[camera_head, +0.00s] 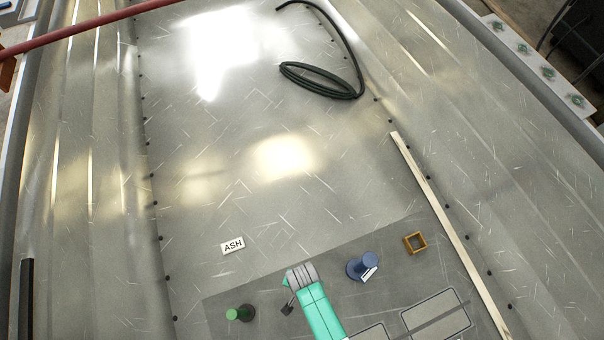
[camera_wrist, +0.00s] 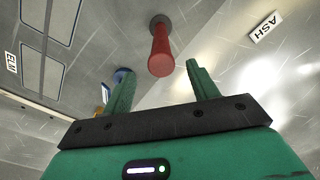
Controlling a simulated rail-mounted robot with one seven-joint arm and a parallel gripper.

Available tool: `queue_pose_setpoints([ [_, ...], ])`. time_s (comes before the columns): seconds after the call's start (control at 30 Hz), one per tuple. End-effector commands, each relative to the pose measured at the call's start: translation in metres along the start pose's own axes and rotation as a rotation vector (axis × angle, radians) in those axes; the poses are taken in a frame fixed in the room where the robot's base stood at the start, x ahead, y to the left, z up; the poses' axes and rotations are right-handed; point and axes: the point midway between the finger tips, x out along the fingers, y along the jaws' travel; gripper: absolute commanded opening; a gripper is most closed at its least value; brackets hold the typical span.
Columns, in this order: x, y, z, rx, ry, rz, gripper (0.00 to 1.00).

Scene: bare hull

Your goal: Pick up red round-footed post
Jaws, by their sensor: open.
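The red round-footed post (camera_wrist: 161,52) shows in the wrist view, beyond my gripper (camera_wrist: 158,68). Its round grey-brown foot (camera_wrist: 159,21) is at the far end, and its red end points toward me. The gripper's two green fingers are apart, one on each side of the post's near end in the picture. I cannot tell whether that end is between the fingers or short of them, and no contact shows. In the head view the red post cannot be seen; my arm covers part of the dark mat there.
A blue post (camera_head: 361,267) stands right of my arm and a green post (camera_head: 241,313) left of it. A square brown frame (camera_head: 415,242) lies farther right. An ASH card (camera_head: 232,245) and a coiled dark hose (camera_head: 320,80) lie beyond. The middle floor is clear.

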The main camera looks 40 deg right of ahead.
Motion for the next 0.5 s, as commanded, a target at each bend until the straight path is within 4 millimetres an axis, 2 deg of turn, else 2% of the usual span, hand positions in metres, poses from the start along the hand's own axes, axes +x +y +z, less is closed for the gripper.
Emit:
queue_pose_setpoints([
  [0.27,0.050,-0.001,0.001,-0.001,0.000,0.000,0.59],
  [0.5,0.049,-0.001,0.000,-0.001,0.001,-0.001,0.59],
])
